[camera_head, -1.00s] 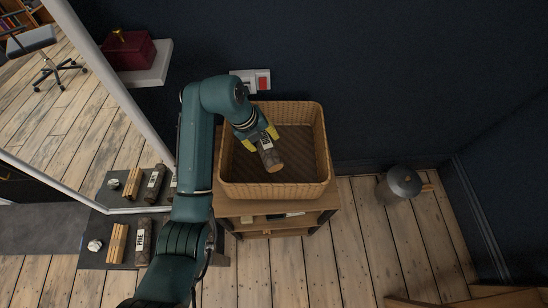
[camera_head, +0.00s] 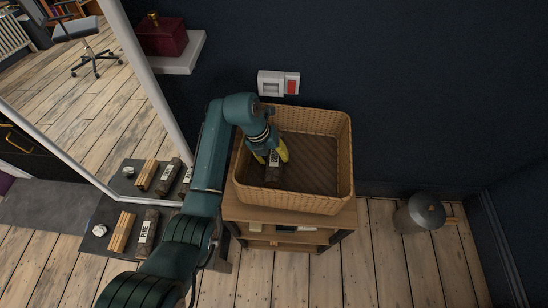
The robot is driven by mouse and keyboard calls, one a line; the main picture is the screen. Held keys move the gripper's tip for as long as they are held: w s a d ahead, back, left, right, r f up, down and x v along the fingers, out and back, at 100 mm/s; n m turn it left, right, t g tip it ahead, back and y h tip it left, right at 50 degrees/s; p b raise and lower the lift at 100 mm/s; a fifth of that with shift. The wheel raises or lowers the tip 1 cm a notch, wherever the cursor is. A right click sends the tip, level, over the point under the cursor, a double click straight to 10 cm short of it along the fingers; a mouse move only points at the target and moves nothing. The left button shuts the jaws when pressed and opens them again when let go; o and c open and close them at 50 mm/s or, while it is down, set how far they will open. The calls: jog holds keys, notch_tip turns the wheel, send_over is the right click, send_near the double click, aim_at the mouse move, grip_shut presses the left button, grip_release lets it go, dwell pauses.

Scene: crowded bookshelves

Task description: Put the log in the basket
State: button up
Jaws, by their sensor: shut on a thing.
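My gripper (camera_head: 270,158), with yellow fingers, is inside the left part of the wicker basket (camera_head: 312,201). It is shut on a dark log (camera_head: 273,172) with a white label. The log is low in the basket near its left wall; I cannot tell whether it touches the basket floor. The basket is open at the top and stands on a small wooden shelf unit (camera_head: 290,237). A second log (camera_head: 146,231), labelled PINE, lies on a dark surface at the lower left.
A bundle of light sticks (camera_head: 122,231) and a small white object (camera_head: 99,231) lie beside the PINE log. A mirror at the left reflects them. A red box (camera_head: 161,37) sits on a white wall shelf. A metal pot (camera_head: 420,213) stands on the floor at right.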

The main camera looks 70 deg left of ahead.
aim_at(272, 154)
jog(key=o, duration=0.8)
jog(key=shift+f, duration=0.15)
jog(key=o, duration=0.4)
jog(key=p+v, duration=0.2)
jog(key=v, duration=0.4)
